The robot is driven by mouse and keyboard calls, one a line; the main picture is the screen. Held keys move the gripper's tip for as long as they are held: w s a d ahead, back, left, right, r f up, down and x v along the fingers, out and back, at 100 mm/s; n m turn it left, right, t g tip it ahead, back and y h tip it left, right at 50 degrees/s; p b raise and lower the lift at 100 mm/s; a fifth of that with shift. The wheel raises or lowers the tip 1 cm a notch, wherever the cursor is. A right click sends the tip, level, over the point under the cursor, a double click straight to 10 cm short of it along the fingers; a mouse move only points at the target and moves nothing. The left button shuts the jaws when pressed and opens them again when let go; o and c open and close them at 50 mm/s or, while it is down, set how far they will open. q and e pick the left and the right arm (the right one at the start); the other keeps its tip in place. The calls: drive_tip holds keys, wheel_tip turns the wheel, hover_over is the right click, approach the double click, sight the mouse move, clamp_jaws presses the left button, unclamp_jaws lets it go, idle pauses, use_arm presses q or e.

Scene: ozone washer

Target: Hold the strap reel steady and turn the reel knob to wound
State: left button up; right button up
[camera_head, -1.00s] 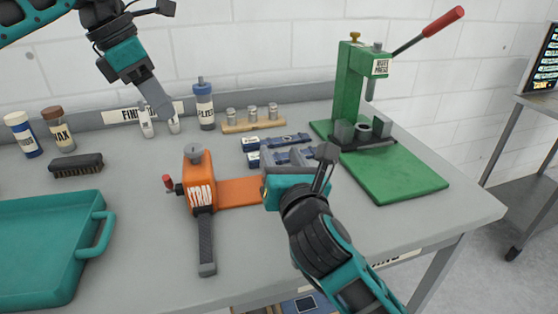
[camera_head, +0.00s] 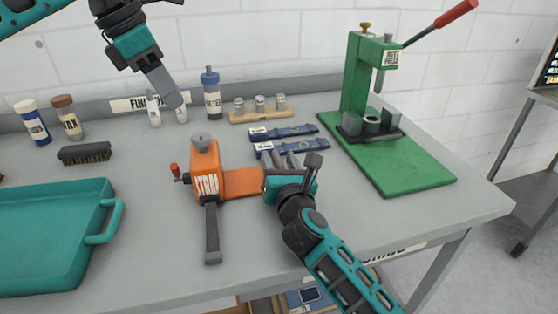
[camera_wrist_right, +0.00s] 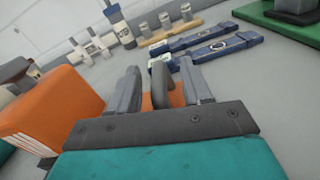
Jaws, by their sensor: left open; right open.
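The orange strap reel (camera_head: 207,174) stands on the grey bench, with a grey knob (camera_head: 201,140) on top and a small red-tipped crank (camera_head: 175,170) at its left. A dark handle (camera_head: 212,232) points toward me. An orange band (camera_head: 243,182) runs right from the reel. My right gripper (camera_head: 280,160) is open to the right of the reel, over the band's end. In the right wrist view, its fingers (camera_wrist_right: 165,85) stand either side of a grey hooked piece (camera_wrist_right: 161,88); contact is unclear. My left gripper (camera_head: 172,98) is above the back of the bench, apart from the reel.
A teal tray (camera_head: 50,235) and a brush (camera_head: 84,153) lie left. Small bottles, a blue-capped bottle (camera_head: 212,98) and a wooden rack (camera_head: 260,116) line the back. Blue straps (camera_head: 285,132) lie behind my right gripper. A green press (camera_head: 368,85) stands right. Bench in front of the reel is clear.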

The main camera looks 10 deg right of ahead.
drive_tip(key=shift+w, duration=0.2)
clamp_jaws()
idle(0.4)
